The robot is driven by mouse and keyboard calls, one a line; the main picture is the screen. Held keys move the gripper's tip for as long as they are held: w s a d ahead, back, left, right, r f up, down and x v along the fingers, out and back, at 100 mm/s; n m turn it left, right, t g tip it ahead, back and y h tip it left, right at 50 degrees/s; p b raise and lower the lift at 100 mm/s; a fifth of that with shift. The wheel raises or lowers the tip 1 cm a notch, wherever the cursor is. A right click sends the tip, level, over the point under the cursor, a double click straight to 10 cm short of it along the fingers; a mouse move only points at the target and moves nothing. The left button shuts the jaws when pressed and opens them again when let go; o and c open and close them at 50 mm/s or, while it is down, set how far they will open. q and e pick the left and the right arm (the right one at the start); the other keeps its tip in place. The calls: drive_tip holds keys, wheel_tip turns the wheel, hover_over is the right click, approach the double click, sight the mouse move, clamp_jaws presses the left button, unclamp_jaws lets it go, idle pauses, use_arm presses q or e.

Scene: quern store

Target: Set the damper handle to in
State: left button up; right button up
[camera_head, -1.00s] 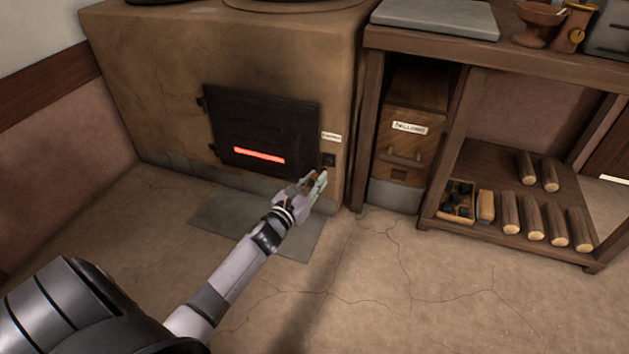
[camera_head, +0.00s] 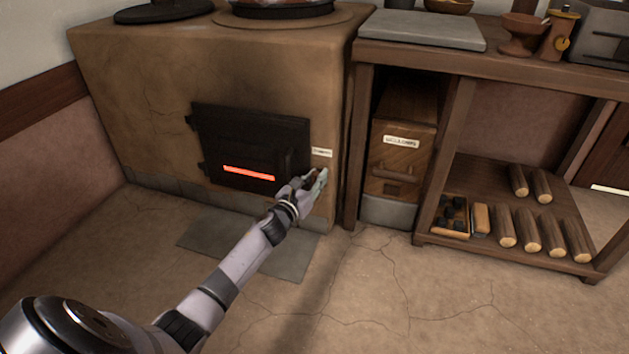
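The clay stove (camera_head: 150,80) has a black firebox door (camera_head: 245,140) with a glowing orange slot. A small white label (camera_head: 321,153) is on the stove front, right of the door. My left gripper (camera_head: 318,182) is just below the label, at the stove's right front, where the damper handle seems to be. The gripper covers most of that spot, so the handle's position is hidden. A small brown piece shows by the fingers, but I cannot tell whether they hold it. My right gripper is not in view.
A grey plate (camera_head: 255,245) lies on the floor before the stove. A wooden bench (camera_head: 465,50) stands to the right, with a labelled drawer box (camera_head: 402,150) and several logs (camera_head: 528,228) below. The floor in front is clear.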

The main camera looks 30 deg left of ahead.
use_arm(q)
drive_tip(key=o, duration=0.5)
drive_tip(key=shift+w, duration=0.2)
